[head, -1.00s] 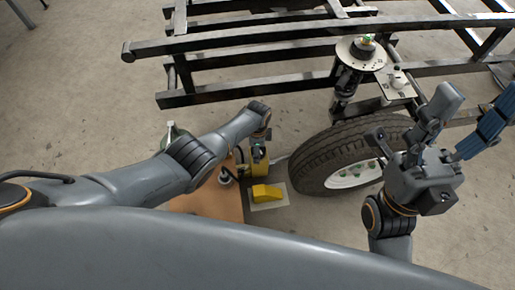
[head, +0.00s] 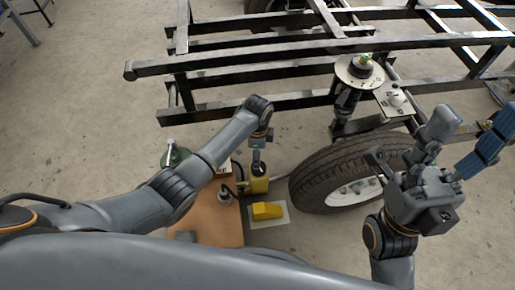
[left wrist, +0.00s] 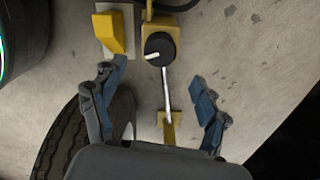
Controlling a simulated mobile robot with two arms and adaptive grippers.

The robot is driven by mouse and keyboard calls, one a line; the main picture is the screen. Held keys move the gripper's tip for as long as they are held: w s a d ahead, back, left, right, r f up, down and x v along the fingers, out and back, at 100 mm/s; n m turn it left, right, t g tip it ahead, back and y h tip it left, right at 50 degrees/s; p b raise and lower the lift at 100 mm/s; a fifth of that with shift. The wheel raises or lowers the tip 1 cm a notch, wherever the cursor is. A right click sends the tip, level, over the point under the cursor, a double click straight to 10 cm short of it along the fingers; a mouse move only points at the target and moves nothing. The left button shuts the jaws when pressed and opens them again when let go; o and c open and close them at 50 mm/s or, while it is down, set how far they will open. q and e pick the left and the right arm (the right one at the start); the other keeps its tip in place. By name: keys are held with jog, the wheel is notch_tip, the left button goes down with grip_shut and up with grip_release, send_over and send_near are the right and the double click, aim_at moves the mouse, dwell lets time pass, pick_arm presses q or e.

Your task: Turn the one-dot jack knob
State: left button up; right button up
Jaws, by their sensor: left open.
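The jack is a yellow block (head: 259,185) with a dark upright cylinder (head: 258,168), on the floor left of the tyre. In the left wrist view, a round black knob (left wrist: 158,48) with a white pointer sits on the yellow jack body (left wrist: 163,27). A silvery rod (left wrist: 166,90) runs from it to a small yellow end piece (left wrist: 170,127). Any dots are too small to make out. My left gripper (head: 258,139) is above the jack, its blue fingers spread either side of the rod (left wrist: 160,77), touching nothing visible. My right gripper (head: 440,150) is open and empty beside the wheel.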

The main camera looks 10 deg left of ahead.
pick_arm(q)
jog(key=shift+r, duration=1.1)
jog(key=shift+w+d, duration=0.1)
